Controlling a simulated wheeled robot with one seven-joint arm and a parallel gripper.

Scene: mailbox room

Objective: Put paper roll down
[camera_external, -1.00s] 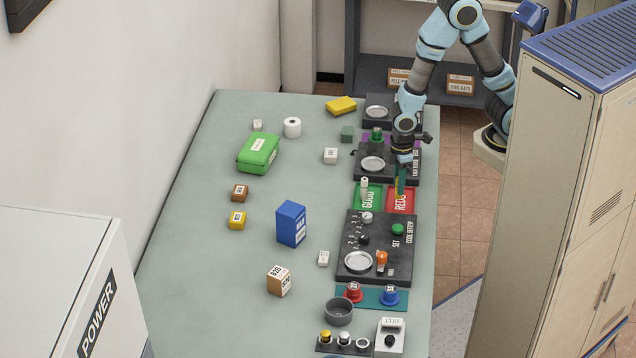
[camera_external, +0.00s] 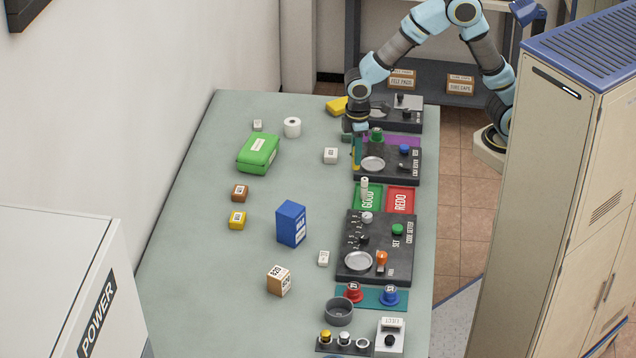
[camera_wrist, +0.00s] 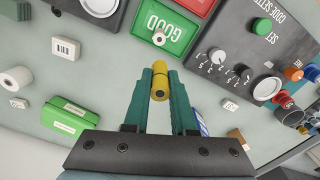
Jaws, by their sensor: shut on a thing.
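My gripper (camera_external: 357,155) is shut on a yellow cylinder (camera_wrist: 160,78). In the wrist view the cylinder sits between the teal fingertips (camera_wrist: 160,95), its round end towards the camera. In the external view the gripper points down at the left edge of a dark panel with a round silver dish (camera_external: 373,164). I cannot tell the cylinder's exact height above the table. A white paper roll (camera_external: 292,127) stands on the table, apart from the gripper; it also shows in the wrist view (camera_wrist: 15,80). A small pale cylinder (camera_external: 364,185) stands on the green GOOD tray (camera_external: 376,199).
The red REDO tray (camera_external: 400,200) is empty beside GOOD. A green box (camera_external: 258,153), a white block (camera_external: 330,156) and a blue box (camera_external: 291,224) stand on the table (camera_external: 190,240). Dark control panels line its right side. The table's middle has free room.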

